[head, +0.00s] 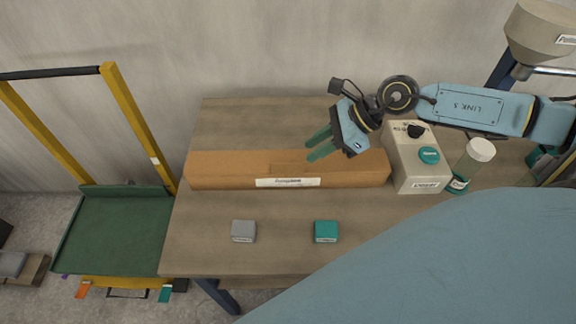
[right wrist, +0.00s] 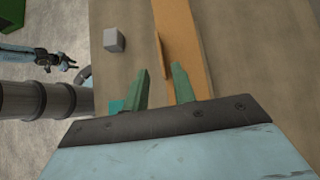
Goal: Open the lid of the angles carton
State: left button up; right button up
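The angles carton (head: 225,170) is a long, low brown box lying across the table, with a white label on its near side. Its lid (head: 340,168) looks shut, and a small tab outline shows near the middle. My right gripper (head: 312,146) is open and empty over the middle of the carton, its green fingers apart. In the right wrist view the carton (right wrist: 180,30) runs past the fingertips, with a thin raised edge on its left side. What may be my left gripper (right wrist: 68,62) shows small at the left, off the table; its fingers are unclear.
A grey block (head: 243,231) and a teal block (head: 326,231) sit in front of the carton. A pale box (head: 405,165) with a teal disc and a white-capped jar (head: 473,160) stand at the right. A green cart (head: 115,235) stands left of the table (head: 200,235).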

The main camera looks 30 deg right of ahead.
aim_at(288, 164)
jog(key=x, duration=0.8)
jog(key=shift+w+a+f+b, duration=0.15)
jog(key=shift+a+f+b, duration=0.1)
jog(key=shift+b, duration=0.1)
jog(key=shift+r, duration=0.1)
grip_shut()
dwell(0.9)
